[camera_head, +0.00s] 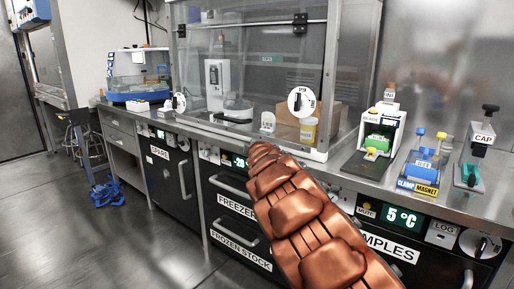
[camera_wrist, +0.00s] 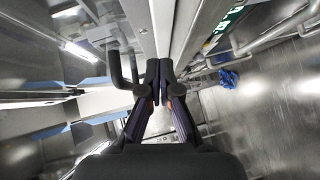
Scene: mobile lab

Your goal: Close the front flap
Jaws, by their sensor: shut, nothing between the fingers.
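A clear-walled enclosure (camera_head: 345,60) stands on the steel bench. No part is labelled as the front flap, and I cannot tell how far any pane stands open. My copper arm reaches toward the enclosure's lower front edge in the head view and hides part of it. In the wrist view my gripper (camera_wrist: 153,75) is shut and empty. A black bent handle (camera_wrist: 118,75) is just left of its fingertips; contact cannot be told.
Inside the enclosure are a white device (camera_head: 216,78) and a cardboard box (camera_head: 296,122). Several small labelled stations, including a clamp magnet rack (camera_head: 425,160), stand to the right. Drawers and a freezer front (camera_head: 236,207) lie below. The floor (camera_head: 90,240) at left is mostly clear.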

